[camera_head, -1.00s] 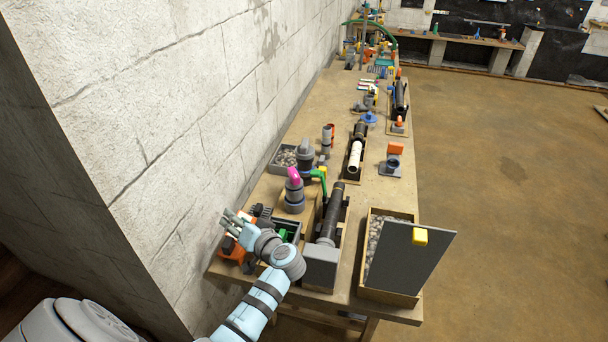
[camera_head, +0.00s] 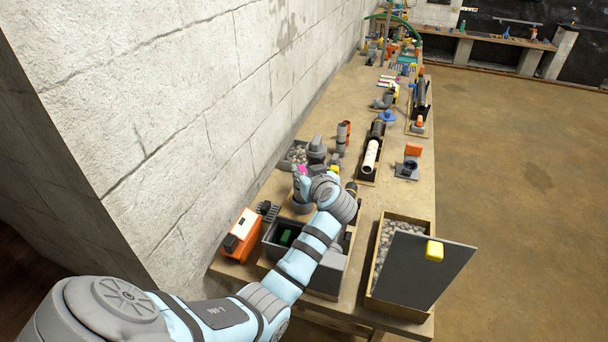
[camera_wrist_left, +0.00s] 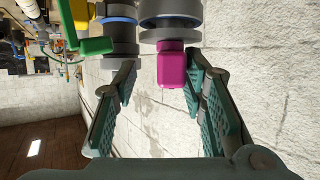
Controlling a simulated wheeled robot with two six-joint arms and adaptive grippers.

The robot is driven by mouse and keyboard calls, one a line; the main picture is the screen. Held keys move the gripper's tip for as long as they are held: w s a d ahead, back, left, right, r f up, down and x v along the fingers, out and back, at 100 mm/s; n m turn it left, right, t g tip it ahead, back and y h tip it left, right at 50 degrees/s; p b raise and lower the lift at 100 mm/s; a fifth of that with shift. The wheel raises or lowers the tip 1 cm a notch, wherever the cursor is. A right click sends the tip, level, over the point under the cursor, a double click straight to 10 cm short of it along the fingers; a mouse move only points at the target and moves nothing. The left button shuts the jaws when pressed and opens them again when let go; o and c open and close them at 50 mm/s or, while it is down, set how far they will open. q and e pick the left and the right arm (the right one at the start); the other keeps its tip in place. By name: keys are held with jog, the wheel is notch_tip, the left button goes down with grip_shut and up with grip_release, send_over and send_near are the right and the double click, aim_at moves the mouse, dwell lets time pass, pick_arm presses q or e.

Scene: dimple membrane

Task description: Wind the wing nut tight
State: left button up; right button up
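A magenta block (camera_head: 302,168) sits on a grey round fitting near the wall side of the bench. It may be the wing nut; no wing shape is clear. In the left wrist view the magenta block (camera_wrist_left: 173,68) hangs from the grey fitting (camera_wrist_left: 170,22). My left gripper (camera_wrist_left: 160,76) is open, with its two green padded fingers on either side of the block. The block lies near the fingertips, closer to the right finger, with no clear contact. In the head view my left wrist covers most of the fitting. My right gripper is not in view.
A green handle (camera_wrist_left: 97,46) is close to the left finger in the wrist view. An orange device (camera_head: 241,235) and a dark bin (camera_head: 274,243) stand at the bench's near end. A gravel box (camera_head: 372,285) with a tilted grey panel (camera_head: 425,275) stands at right. The stone wall is close at left.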

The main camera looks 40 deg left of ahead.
pick_arm(q)
jog(key=shift+w+a+f, duration=0.35)
jog(key=shift+a, duration=0.1)
jog(key=shift+s+a+r, duration=0.1)
jog(key=shift+s+r, duration=0.25)
jog(key=shift+s+a, duration=0.15)
jog(key=shift+c, duration=0.8)
jog(key=shift+a, duration=0.1)
jog(key=c, duration=0.3)
jog(key=shift+f, duration=0.1)
grip_shut()
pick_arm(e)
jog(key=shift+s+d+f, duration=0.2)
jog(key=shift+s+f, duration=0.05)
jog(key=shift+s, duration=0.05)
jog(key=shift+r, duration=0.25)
pick_arm(q)
jog(key=shift+m+t+h+p, duration=0.3)
jog(key=shift+p, duration=0.05)
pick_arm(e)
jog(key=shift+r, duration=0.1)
